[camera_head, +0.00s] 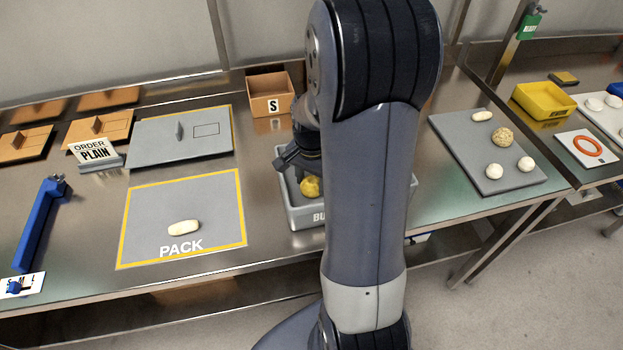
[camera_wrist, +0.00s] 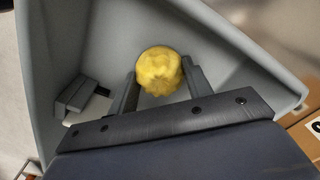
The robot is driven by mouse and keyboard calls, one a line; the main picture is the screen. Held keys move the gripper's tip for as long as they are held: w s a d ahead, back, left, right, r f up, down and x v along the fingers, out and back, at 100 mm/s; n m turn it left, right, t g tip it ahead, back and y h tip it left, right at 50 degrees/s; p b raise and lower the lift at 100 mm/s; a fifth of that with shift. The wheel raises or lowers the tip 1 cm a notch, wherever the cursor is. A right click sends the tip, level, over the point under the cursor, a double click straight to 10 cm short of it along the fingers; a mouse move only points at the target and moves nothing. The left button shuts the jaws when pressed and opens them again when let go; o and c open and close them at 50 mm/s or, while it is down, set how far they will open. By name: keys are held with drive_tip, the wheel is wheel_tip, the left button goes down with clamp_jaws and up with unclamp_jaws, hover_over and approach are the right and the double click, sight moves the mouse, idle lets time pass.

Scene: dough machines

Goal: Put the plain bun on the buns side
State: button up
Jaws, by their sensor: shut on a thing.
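The gripper is shut on a yellow, lumpy, round bun (camera_head: 311,187). In the wrist view the yellow bun (camera_wrist: 159,70) sits between the two fingers, inside the bin's grey walls (camera_wrist: 215,45). I cannot tell whether it touches the bin floor.
A grey PACK mat (camera_head: 200,205) to the left holds a pale oblong piece (camera_head: 184,228). An ORDER PLAIN card (camera_head: 96,153) stands behind it. A brown S box (camera_head: 270,95) is behind the bin. A grey board (camera_head: 470,150) with several dough pieces lies right.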

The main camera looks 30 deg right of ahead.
sight(312, 180)
drive_tip(key=shift+f, duration=0.2)
drive_tip(key=o, duration=1)
drive_tip(key=shift+r, duration=0.1)
wheel_tip(312, 180, up, 12)
drive_tip(key=shift+r, duration=0.15)
